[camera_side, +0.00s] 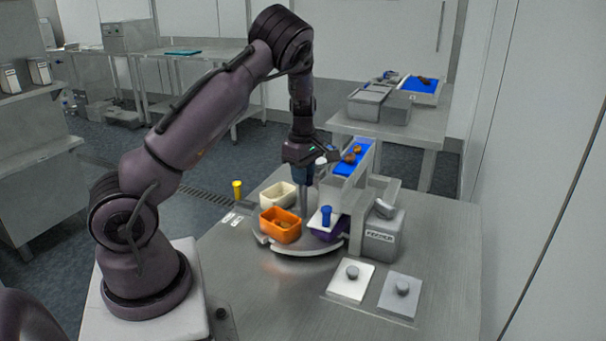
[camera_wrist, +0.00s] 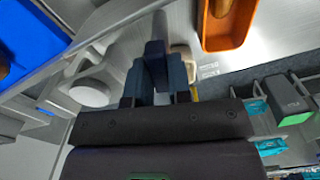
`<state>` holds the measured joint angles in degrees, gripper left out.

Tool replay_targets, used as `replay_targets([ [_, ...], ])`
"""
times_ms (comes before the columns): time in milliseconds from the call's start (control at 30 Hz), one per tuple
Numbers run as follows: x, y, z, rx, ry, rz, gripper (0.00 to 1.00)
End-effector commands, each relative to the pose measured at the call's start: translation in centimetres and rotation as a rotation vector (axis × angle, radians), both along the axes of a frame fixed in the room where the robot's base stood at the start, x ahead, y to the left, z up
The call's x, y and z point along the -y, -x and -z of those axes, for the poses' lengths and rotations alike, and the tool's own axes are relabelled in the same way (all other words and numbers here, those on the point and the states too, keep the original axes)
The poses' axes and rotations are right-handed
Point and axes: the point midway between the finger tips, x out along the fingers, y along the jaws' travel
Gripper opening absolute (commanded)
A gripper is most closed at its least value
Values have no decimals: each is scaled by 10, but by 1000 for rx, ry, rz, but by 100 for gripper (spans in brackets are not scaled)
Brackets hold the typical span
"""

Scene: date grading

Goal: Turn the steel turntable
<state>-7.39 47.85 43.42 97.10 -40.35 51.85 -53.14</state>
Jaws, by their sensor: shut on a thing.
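The steel turntable (camera_side: 290,250) is a round plate on the bench in the side view. It carries a cream bin (camera_side: 278,196), an orange bin (camera_side: 281,230) with something brown inside, and a purple bin (camera_side: 328,235) partly under a white plate with a blue knob (camera_side: 326,214). A grey upright post (camera_side: 304,203) rises among the bins. My gripper (camera_side: 304,178) points down at the post's top. In the wrist view my gripper (camera_wrist: 155,80) is shut on a dark block (camera_wrist: 155,57) at the end of the grey post (camera_wrist: 160,25). The orange bin shows there too (camera_wrist: 238,42).
A blue belt (camera_side: 342,172) with brown dates stands right behind the turntable. A grey labelled box (camera_side: 377,240) is to its right. Two pads with knobs, one white (camera_side: 345,288) and one grey (camera_side: 398,306), lie in front. A yellow peg (camera_side: 237,190) stands left.

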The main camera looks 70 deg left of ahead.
Motion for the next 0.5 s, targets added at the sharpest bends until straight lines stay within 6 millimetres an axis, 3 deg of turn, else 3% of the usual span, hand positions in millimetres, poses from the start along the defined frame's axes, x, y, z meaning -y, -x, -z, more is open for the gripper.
replay_targets([
  [500,0,0,-2,3,1,-200,0],
])
